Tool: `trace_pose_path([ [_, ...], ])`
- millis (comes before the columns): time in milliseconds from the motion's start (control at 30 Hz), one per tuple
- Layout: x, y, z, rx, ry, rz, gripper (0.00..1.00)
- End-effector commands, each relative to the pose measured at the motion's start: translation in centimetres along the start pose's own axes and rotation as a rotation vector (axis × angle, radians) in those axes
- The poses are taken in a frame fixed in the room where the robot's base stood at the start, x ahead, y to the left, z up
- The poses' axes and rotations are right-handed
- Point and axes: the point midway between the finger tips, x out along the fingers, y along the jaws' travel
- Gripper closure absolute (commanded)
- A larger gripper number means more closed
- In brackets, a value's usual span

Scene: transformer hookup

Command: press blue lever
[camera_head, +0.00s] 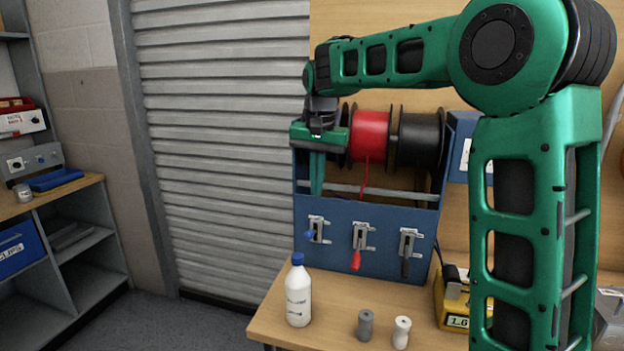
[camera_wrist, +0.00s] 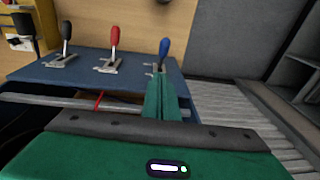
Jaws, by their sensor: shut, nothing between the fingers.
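The blue lever (camera_head: 309,233) is on the left of the front panel of a blue spool box (camera_head: 365,250). Its blue handle (camera_wrist: 164,47) also shows in the wrist view, just beyond my fingertips. My gripper (camera_head: 317,190) is green and points down over the left end of the box, above the lever in the picture. In the wrist view my fingers (camera_wrist: 157,85) are together and hold nothing. They overlap the lever's base in that view, and I cannot tell whether they touch it.
A red lever (camera_head: 355,261) and a black lever (camera_head: 405,266) sit right of the blue one. Red (camera_head: 370,138) and black (camera_head: 418,140) spools fill the box top. A metal bar (camera_head: 370,191) crosses below them. A white bottle (camera_head: 298,295) and two small cylinders stand on the bench (camera_head: 270,325).

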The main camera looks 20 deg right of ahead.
Motion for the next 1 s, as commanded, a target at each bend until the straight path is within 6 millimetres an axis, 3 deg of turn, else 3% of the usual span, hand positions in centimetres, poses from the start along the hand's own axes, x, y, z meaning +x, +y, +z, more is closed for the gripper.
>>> trace_pose_path([
  [200, 4.3, 0.1, 0.0, 0.0, -0.003, 0.002, 1.0],
  [433, 7.3, -0.2, 1.3, -0.001, -0.002, 0.001, 1.0],
  [633, 8.4, -0.5, 1.9, 0.0, -0.001, 0.001, 1.0],
  [1000, 8.6, -1.0, 2.4, -0.004, 0.0, 0.0, 1.0],
])
